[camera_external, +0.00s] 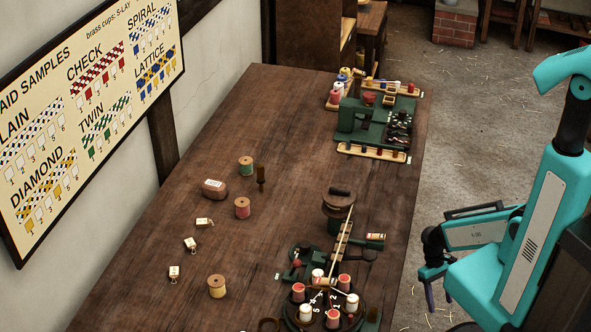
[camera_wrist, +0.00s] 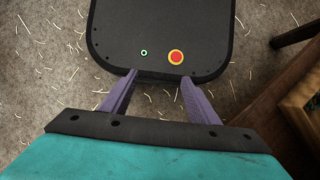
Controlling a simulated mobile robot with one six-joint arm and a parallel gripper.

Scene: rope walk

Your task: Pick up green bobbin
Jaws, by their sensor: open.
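The green bobbin (camera_external: 246,167) stands upright on the wooden table (camera_external: 190,265), left of its middle, with wooden ends and green thread. My gripper (camera_external: 429,298) hangs off the table's right side, low over the floor and well apart from the bobbin. In the wrist view its two purple fingers (camera_wrist: 158,84) are spread, with nothing between them. The bobbin does not show in the wrist view.
Green machines (camera_external: 376,122) with bobbins line the table's right side.

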